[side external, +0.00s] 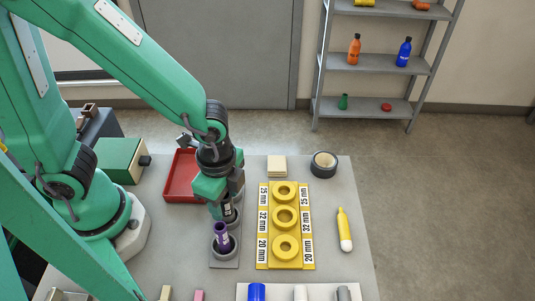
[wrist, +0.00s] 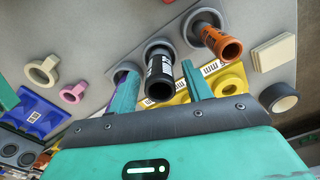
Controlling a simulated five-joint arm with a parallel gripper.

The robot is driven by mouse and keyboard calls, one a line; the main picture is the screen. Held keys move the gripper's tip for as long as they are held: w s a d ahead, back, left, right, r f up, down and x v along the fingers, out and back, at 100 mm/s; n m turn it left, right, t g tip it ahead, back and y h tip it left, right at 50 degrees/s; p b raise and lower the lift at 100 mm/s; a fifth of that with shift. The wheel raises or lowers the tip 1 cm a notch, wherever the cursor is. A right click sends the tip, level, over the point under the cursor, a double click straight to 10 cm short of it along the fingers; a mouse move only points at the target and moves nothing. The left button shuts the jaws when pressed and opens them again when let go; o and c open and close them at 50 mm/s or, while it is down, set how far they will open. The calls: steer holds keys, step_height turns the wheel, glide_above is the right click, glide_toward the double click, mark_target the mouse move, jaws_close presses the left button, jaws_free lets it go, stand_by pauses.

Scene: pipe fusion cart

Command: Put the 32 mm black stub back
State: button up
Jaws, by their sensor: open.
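The black stub (wrist: 160,72), with a white label, stands in the middle cup of a grey holder (side external: 224,264); in the side view the black stub (side external: 228,211) is partly hidden by my gripper. My gripper (side external: 222,208) is open above that cup. In the wrist view its two fingers (wrist: 160,90) are on either side of the black stub, apart from it. A purple stub (side external: 221,236) stands in the nearest cup. An orange-brown stub (wrist: 222,42) stands in the far cup, hidden by my gripper in the side view.
Right of the holder is a yellow ring block (side external: 284,231) marked 25, 32 and 20 mm, its rings empty. A white tray with pipes lies at the front.

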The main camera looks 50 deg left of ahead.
step_height(320, 180, up, 12)
steer(key=shift+r, duration=0.2)
stand_by(0.8)
stand_by(0.5)
steer(key=a+r+n+t, duration=0.2)
steer(key=a+r+n, duration=0.1)
steer(key=a+n, duration=0.3)
steer(key=w+a+r+n+t, duration=0.1)
steer(key=a+r+n+t, duration=0.2)
steer(key=a+n, duration=0.4)
steer(key=shift+a+t, duration=0.3)
steer(key=shift+a, duration=0.95)
steer(key=shift+w, duration=0.1)
